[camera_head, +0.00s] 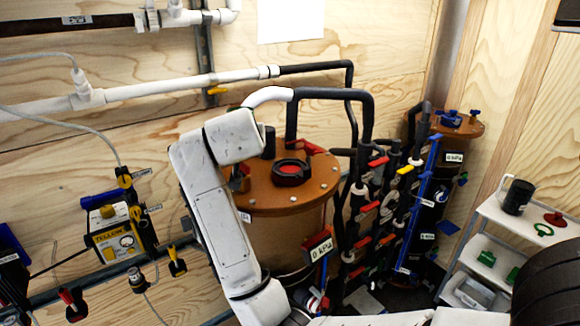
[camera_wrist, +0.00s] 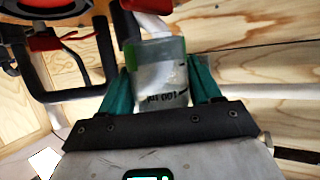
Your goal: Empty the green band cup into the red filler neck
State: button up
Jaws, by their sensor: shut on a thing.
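The clear cup with a green band (camera_wrist: 158,72) sits between the teal fingers of my gripper (camera_wrist: 160,88) in the wrist view. Its "100 ml" mark reads upside down there. I cannot tell its tilt or what is inside. My gripper is shut on the cup. In the head view my wrist hides the gripper and cup. The red filler neck (camera_head: 291,171) is a black ring with a red inside on the brown tank lid (camera_head: 265,199). Part of a red and black round fitting, likely the neck, shows at the wrist view's upper left corner, apart from the cup.
A black pipe (camera_head: 330,94) arches over the lid's back. A rack of valves with red handles (camera_head: 366,214) stands right of the tank. A second brown-lidded tank (camera_head: 458,125) is farther right.

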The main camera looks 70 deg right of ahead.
jog(key=shift+s+r, duration=0.1)
jog(key=shift+s, duration=0.05)
jog(key=shift+s+d+r+m+t+y, duration=0.2)
jog(key=shift+m+t+y, duration=0.2)
jog(key=shift+m, duration=0.2)
jog(key=shift+s+d+r+m+t+y, duration=0.1)
jog(key=shift+s+d+m+t+y, duration=0.45)
jog(key=shift+m, duration=0.55)
jog(key=shift+s+d+f+m+t+y, duration=0.2)
jog(key=shift+f+m+y, duration=0.1)
jog(key=shift+f, duration=0.1)
jog(key=shift+s+d+f+m+t+y, duration=0.1)
jog(key=shift+s+f+m+t+y, duration=0.05)
jog(key=shift+f+m, duration=0.2)
jog(key=shift+m+t, duration=0.4)
jog(key=shift+m, duration=0.15)
jog(key=shift+r+m+t+y, duration=0.4)
jog(key=shift+r+m+y, duration=0.1)
jog(key=shift+r, duration=0.05)
jog(key=shift+w+f+m+t+b, duration=0.1)
jog(key=shift+f+m+t+b, duration=0.1)
jog(key=shift+m+t+b, duration=0.3)
dwell(0.8)
jog(key=shift+f+m+t+y+b, duration=0.35)
jog(key=shift+m+b, duration=0.35)
jog(key=shift+b, duration=0.5)
dwell(0.5)
